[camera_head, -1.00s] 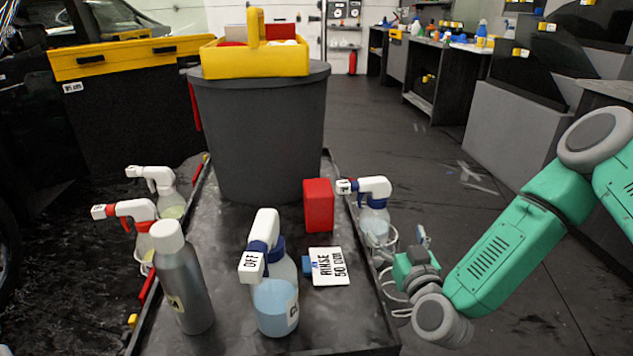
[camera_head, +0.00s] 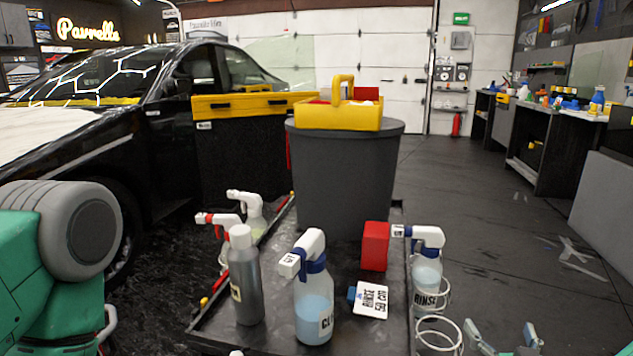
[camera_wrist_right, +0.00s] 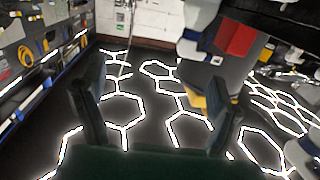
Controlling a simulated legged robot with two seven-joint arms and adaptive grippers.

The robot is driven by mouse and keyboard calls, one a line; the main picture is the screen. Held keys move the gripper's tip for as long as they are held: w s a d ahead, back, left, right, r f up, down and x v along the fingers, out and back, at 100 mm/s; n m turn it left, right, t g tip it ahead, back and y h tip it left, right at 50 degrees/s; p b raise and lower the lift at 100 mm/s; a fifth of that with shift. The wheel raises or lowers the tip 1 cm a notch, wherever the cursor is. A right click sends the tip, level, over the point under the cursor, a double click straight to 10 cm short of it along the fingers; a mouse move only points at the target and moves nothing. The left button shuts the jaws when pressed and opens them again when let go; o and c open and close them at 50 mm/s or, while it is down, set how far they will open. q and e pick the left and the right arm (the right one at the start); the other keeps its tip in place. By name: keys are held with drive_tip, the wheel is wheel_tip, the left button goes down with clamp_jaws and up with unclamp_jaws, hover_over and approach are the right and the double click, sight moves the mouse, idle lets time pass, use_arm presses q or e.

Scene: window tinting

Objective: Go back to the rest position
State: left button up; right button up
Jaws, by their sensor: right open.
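My right gripper (camera_head: 505,340) shows at the bottom edge of the head view, right of the cart. Its fingers are apart with nothing between them. In the right wrist view its two dark fingers (camera_wrist_right: 155,80) stand wide apart over the dark floor. The RINSE spray bottle (camera_head: 427,275) sits upright in a wire ring on the cart's right side. An empty wire ring (camera_head: 440,335) is in front of it, left of the gripper. A green link of my left arm fills the lower left; its gripper is not seen.
A grey bin (camera_head: 345,175) with a yellow caddy (camera_head: 340,117) stands behind. A black car is left.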

drive_tip(key=s+a+f+n+g+y, duration=0.1)
drive_tip(key=s+a+f+g+y, duration=0.25)
drive_tip(key=s+a+f, duration=0.35)
drive_tip(key=s+a+f+n+g+y, duration=0.2)
drive_tip(key=s+f+g, duration=0.3)
drive_tip(key=f, duration=0.4)
drive_tip(key=s+d+f+m+g+h, duration=0.15)
drive_tip(key=s+g, duration=0.25)
drive_tip(key=s, duration=0.6)
drive_tip(key=s+d+f+g+h, duration=0.1)
drive_tip(key=s+d+f+g, duration=0.3)
drive_tip(key=s, duration=0.6)
use_arm(q)
wheel_tip(320, 180, up, 9)
drive_tip(key=p, duration=0.9)
drive_tip(key=shift+w+a+p, duration=0.3)
drive_tip(key=shift+w+p, duration=0.05)
use_arm(e)
wheel_tip(320, 180, up, 11)
drive_tip(key=w+a+n, duration=0.1)
drive_tip(key=w+a, duration=0.1)
drive_tip(key=a, duration=0.1)
drive_tip(key=shift+w, duration=0.15)
use_arm(q)
drive_tip(key=shift+r, duration=0.15)
use_arm(e)
drive_tip(key=shift+d+r, duration=0.1)
